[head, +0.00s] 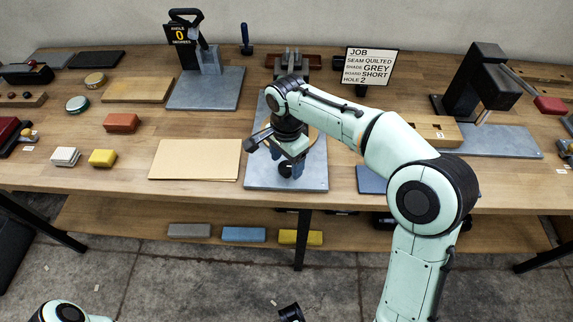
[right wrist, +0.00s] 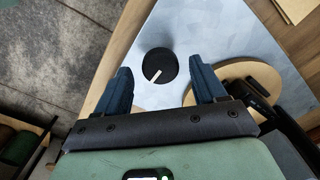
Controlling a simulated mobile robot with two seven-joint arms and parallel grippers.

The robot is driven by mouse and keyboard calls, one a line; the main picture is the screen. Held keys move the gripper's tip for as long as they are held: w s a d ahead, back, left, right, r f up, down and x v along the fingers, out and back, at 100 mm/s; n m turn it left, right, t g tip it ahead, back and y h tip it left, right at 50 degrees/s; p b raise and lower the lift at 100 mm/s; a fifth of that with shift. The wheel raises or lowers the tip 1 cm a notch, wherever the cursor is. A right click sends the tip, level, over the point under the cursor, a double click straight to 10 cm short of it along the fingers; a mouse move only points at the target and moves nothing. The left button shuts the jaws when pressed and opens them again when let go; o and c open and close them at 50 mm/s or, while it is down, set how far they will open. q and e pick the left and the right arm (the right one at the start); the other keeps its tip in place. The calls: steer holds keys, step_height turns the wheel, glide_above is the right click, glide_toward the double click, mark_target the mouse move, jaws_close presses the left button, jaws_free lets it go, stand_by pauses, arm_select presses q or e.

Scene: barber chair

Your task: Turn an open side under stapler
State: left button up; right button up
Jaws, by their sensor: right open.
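My right gripper (head: 284,168) hangs over the front of a grey metal plate (head: 262,182) at the middle of the bench. In the right wrist view, my right gripper (right wrist: 160,90) is open, with a blue finger on each side. A black knob (right wrist: 158,62) with a white pointer line lies between and slightly beyond the fingertips, and nothing is clamped. A round wooden disc (right wrist: 237,72) lies on the plate beside the right finger. A grey upright tool (head: 297,62) stands behind the plate; I cannot tell whether it is the stapler. My arm hides much of this station.
A sign (head: 370,66) reads seam quilted, shade grey, board short, hole 2. A dark press (head: 482,85) with a red handle stands right. A tan sheet (head: 195,159) lies left of the plate. Foam blocks (head: 244,234) lie on the lower shelf. A left arm link shows bottom left.

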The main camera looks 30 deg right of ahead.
steer(key=shift+f, duration=0.75)
steer(key=c, duration=1)
steer(key=shift+n, duration=0.3)
